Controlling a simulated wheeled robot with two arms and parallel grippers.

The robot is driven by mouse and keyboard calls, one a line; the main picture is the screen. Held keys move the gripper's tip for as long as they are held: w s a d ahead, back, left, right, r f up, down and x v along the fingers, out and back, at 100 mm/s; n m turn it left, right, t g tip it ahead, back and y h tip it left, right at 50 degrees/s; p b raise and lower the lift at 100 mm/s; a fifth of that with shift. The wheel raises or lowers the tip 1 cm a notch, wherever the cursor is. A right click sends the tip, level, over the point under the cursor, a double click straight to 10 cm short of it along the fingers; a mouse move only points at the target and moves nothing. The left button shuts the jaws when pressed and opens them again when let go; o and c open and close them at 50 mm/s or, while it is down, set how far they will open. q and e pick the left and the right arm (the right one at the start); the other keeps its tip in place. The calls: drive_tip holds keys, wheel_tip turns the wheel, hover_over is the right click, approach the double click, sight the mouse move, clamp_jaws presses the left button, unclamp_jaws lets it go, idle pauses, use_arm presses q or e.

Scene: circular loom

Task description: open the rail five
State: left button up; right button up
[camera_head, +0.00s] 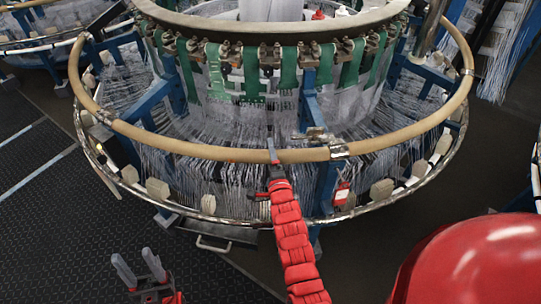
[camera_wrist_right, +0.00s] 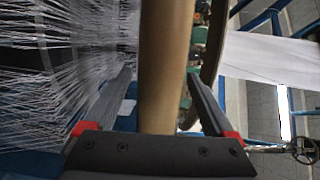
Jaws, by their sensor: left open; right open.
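The rail is a tan curved tube (camera_head: 210,149) running around the front of the circular loom. A metal clamp (camera_head: 338,149) sits on it, right of my right gripper. My right gripper (camera_head: 272,152) is at the front of the rail, with its arm reaching up from below. In the right wrist view the rail (camera_wrist_right: 164,65) passes between the two open fingers of the gripper (camera_wrist_right: 158,78); a gap shows on each side. My left gripper (camera_head: 139,268) is open and empty, low at the left, well away from the rail.
The loom's lower metal ring (camera_head: 209,218) with pale blocks lies below the rail. Many white threads (camera_head: 225,180) hang behind it. A blue post (camera_head: 326,188) stands right of my right arm. Dark floor (camera_head: 60,215) is free at the left.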

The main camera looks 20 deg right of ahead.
clamp_jaws()
idle(0.4)
